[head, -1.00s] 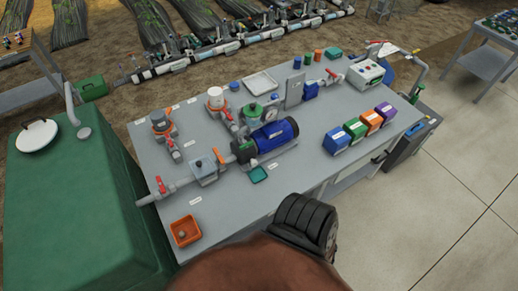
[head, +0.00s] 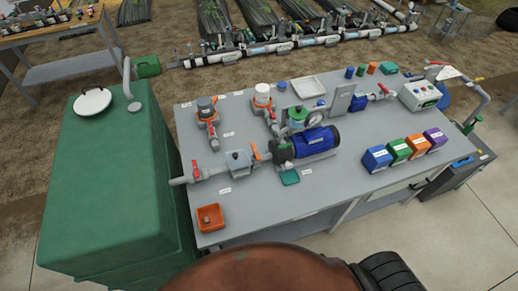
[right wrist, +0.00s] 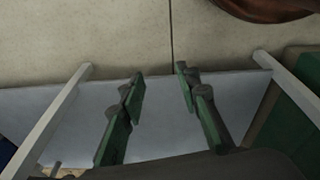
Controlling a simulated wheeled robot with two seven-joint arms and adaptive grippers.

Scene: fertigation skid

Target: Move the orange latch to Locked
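Several small orange parts show on the grey bench in the head view. A small orange upright lever (head: 256,152) stands between the grey box (head: 238,160) and the blue pump (head: 312,142). Orange parts also sit on the grey-capped unit (head: 207,108) and the white-capped unit (head: 263,96). I cannot tell which is the latch, and any Locked marking is too small to read. My right gripper (right wrist: 157,80) is open and empty in the right wrist view, its green-padded fingers apart above a pale surface. My left gripper is out of view.
A green tank (head: 115,175) with a white lid stands left of the bench (head: 285,208). An orange tray (head: 210,218) is at the front left corner. Blue, green, orange and purple boxes (head: 405,150) stand at the right. The bench's front middle is mostly clear.

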